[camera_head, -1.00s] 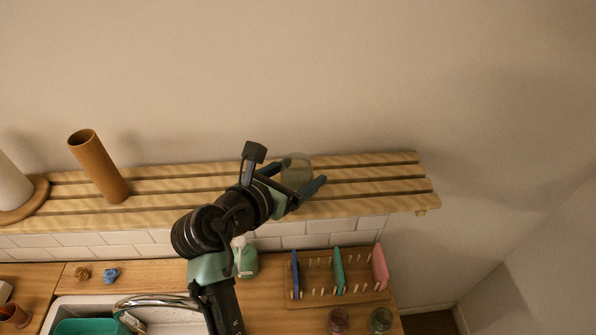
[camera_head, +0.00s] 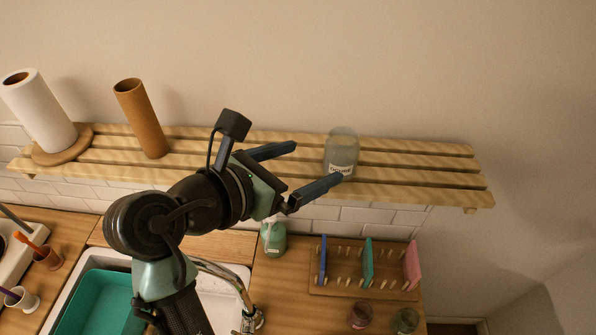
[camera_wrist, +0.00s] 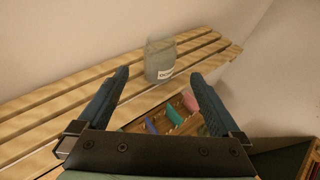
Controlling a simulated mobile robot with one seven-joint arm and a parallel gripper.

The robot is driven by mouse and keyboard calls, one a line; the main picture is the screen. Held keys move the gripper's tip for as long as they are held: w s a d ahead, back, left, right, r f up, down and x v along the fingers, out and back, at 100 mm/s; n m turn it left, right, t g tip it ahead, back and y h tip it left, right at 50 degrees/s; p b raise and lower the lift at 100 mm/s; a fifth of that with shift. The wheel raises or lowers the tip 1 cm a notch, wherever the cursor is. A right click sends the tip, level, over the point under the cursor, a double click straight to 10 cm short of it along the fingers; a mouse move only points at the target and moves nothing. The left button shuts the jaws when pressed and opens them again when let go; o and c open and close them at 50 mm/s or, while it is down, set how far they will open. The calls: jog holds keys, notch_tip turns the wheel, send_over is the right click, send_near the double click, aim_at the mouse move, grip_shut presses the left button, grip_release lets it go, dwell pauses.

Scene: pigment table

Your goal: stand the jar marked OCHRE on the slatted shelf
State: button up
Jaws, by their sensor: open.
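The glass jar marked OCHRE (camera_head: 341,150) stands upright on the slatted shelf (camera_head: 420,168), right of the shelf's middle. It also shows in the wrist view (camera_wrist: 160,58), with its white label facing me, beyond the fingertips. My gripper (camera_head: 318,165) is open and empty, in front of the jar and to its left. In the wrist view a gap shows between the fingers (camera_wrist: 163,80) and the jar; in the head view one fingertip overlaps the jar's lower edge.
A brown tube (camera_head: 140,118) and a white paper roll (camera_head: 38,110) stand on the shelf's left part. Below are a green bottle (camera_head: 273,238), a peg rack with coloured boards (camera_head: 365,283), two small jars and a sink with a teal tub (camera_head: 105,300). The shelf's right end is free.

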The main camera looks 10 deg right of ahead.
jog(key=w+a+r+m+t+y, duration=0.25)
jog(key=r+m+t, duration=0.35)
jog(key=r, duration=0.4)
jog(key=w+a+r+m+t+y, duration=0.1)
jog(key=r+m+t+y, duration=0.25)
jog(key=r+m, duration=0.55)
jog(key=s+r+m+t+y, duration=0.2)
jog(key=s+r+m+t, duration=0.2)
jog(key=r, duration=0.5)
jog(key=s+a+r+m+t+y, duration=0.1)
jog(key=s+r+m+t+y, duration=0.1)
jog(key=s+r+m+t, duration=0.3)
jog(key=s+r+m, duration=0.2)
jog(key=s+r, duration=0.1)
jog(key=r, duration=0.1)
jog(key=shift+s+a+r, duration=0.15)
